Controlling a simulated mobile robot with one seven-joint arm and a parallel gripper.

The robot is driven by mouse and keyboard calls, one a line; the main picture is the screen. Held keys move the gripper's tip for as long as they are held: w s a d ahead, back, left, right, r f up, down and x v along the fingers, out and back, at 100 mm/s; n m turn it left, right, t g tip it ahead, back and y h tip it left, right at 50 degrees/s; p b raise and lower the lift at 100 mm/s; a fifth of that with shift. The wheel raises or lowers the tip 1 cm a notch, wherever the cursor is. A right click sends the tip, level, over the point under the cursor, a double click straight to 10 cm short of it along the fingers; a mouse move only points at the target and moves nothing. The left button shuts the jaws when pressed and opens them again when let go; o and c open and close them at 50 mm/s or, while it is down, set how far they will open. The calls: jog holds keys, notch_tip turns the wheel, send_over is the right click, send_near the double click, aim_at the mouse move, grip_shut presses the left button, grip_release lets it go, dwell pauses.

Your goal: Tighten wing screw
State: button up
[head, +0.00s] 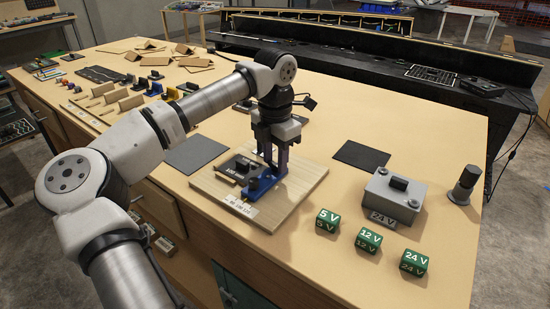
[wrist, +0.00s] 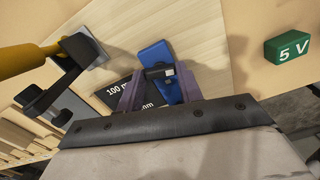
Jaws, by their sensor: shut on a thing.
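My gripper (head: 268,170) points down over a wooden board on the workbench. Its two fingers also show in the wrist view (wrist: 160,90), one on each side of a small dark wing screw (wrist: 157,73) with a pale end. The jaws are shut on the wing screw. The screw sits on a blue bracket (wrist: 152,54), which stands on the board (head: 290,205) in the head view (head: 262,188). A black block with white lettering (head: 236,167) lies beside the bracket, and its lettering reads "100 mm" in the wrist view. The fingers partly hide the screw and bracket.
Green cubes marked 5 V (head: 328,222), 12 V (head: 368,240) and 24 V (head: 414,262) stand to the right. A grey box (head: 395,195) labelled 24 V and a dark cylinder (head: 464,185) stand behind them. Dark mats (head: 361,155) lie flat on both sides of the board.

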aim_at(275, 164)
jog(key=m, duration=0.4)
jog(key=shift+w+r+m, duration=0.1)
jog(key=shift+r+m, duration=0.15)
jog(key=shift+m, duration=0.05)
dwell(0.5)
jog(key=o, duration=1)
jog(key=shift+f, duration=0.15)
notch_tip(275, 164, up, 14)
jog(key=b, duration=0.1)
